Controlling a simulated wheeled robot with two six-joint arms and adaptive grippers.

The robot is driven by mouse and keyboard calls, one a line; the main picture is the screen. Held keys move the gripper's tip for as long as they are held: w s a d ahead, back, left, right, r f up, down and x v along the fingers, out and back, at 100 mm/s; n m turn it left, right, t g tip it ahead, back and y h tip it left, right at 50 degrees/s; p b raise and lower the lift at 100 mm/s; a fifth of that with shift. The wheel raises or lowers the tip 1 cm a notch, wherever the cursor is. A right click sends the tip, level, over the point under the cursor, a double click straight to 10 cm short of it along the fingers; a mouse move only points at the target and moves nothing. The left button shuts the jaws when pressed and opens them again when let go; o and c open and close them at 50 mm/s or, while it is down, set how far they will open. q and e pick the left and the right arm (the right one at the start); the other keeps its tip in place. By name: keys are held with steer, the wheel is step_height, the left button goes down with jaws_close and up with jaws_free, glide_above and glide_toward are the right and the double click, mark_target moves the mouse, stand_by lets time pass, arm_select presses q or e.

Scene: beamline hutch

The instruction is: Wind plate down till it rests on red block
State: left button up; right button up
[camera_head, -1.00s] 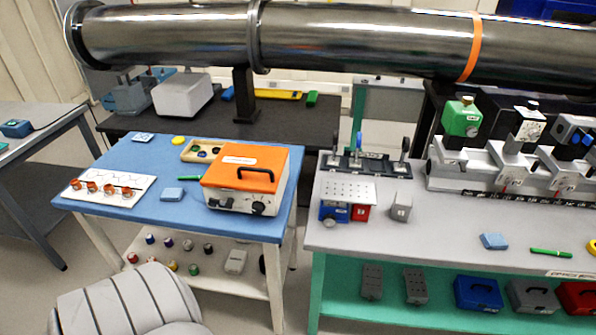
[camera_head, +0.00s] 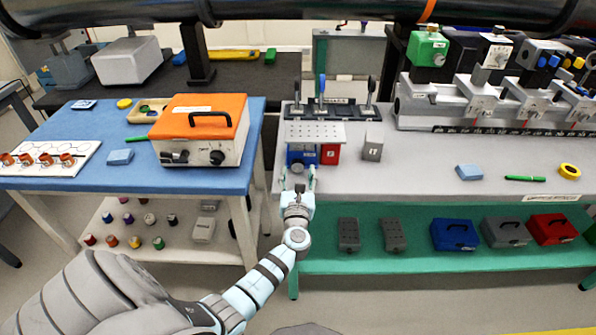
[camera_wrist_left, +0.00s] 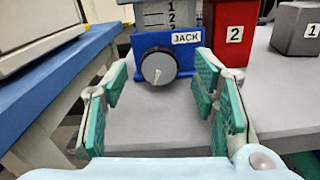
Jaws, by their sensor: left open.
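The jack's perforated plate (camera_head: 315,132) is at the left front of the grey bench, above the blue jack base (camera_head: 296,158). In the left wrist view the blue base (camera_wrist_left: 186,45) carries a JACK label, a numbered grey scale (camera_wrist_left: 165,14) and a grey round knob (camera_wrist_left: 158,67) with a pale pointer line. The red block (camera_head: 330,152), marked 2 (camera_wrist_left: 234,30), stands beside the base under the plate; I cannot tell the gap between them. My left gripper (camera_head: 298,178) is open, its green-padded fingers (camera_wrist_left: 158,98) short of the knob, one to each side. My right gripper is not in view.
A grey block (camera_head: 372,146) marked 1 stands right of the red block. Behind the jack is a dark rail with upright levers (camera_head: 321,88). A blue table (camera_head: 90,170) with an orange-topped box (camera_head: 200,128) is at left. Bench right of the grey block is clear up to a blue pad (camera_head: 469,172).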

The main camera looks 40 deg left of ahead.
mark_target(298, 164)
arm_select(q)
steer(key=shift+b+x, duration=0.3)
steer(key=shift+x, duration=1.15)
steer(key=shift+c, duration=0.2)
steer(key=c, duration=1.1)
steer(key=shift+n, duration=0.3)
steer(key=n+b, duration=0.2)
steer(key=n, duration=0.2)
steer(key=shift+s+a+f, duration=0.1)
steer(key=n+b, duration=0.2)
steer(key=n, duration=0.2)
steer(key=shift+a, duration=0.1)
steer(key=shift+n, duration=0.3)
